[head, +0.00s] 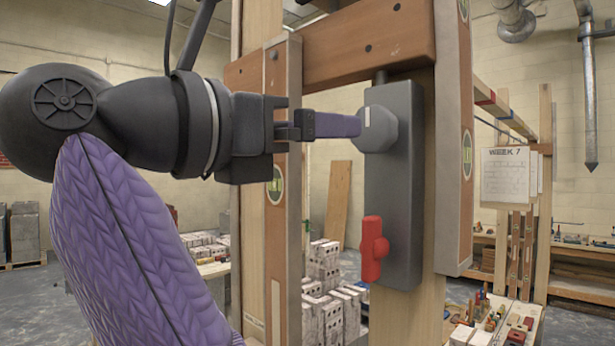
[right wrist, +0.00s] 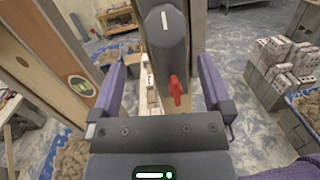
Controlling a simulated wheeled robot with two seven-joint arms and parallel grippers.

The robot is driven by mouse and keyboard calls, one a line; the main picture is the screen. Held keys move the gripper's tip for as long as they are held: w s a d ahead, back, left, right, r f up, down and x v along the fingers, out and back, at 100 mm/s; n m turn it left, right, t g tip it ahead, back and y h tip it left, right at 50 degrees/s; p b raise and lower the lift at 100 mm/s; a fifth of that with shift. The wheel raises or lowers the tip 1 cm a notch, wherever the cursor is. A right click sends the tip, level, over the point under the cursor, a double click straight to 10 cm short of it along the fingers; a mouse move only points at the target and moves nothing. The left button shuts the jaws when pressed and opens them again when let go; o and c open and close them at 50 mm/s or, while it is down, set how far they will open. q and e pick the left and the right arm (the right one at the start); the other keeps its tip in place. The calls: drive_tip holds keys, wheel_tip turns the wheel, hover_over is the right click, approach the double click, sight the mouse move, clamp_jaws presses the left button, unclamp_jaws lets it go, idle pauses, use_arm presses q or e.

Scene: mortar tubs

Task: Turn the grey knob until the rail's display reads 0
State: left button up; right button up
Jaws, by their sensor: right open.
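The grey knob (head: 378,130) is faceted, with a white mark, and sits on the upper part of a dark grey upright box (head: 395,215). In the right wrist view the knob (right wrist: 164,22) is at the top, its white mark nearly upright. My right gripper (head: 358,126) points at the knob from the left in the head view. In the right wrist view my right gripper (right wrist: 160,66) is open, its purple fingers wide apart with nothing between them. I cannot tell whether a fingertip touches the knob. No rail display reading is visible. My left gripper is not in view.
A red handle (head: 372,250) sticks out low on the grey box. Wooden posts (head: 285,190) and a crossbeam (head: 365,45) frame the box closely. Grey blocks (head: 325,262) are stacked behind, and a cluttered bench (head: 495,325) is at lower right.

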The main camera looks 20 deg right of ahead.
sight(368, 126)
drive_tip(key=shift+t+y, duration=0.6)
drive_tip(key=x, duration=0.2)
drive_tip(key=s+p+x, duration=0.1)
drive_tip(key=x, duration=0.2)
drive_tip(key=r+x, duration=0.1)
drive_tip(key=x, duration=0.1)
drive_tip(key=shift+s+d+p, duration=0.1)
drive_tip(key=shift+d+p, duration=0.3)
drive_tip(key=shift+d, duration=0.45)
drive_tip(key=c, duration=1.1)
drive_tip(key=shift+n, duration=0.3)
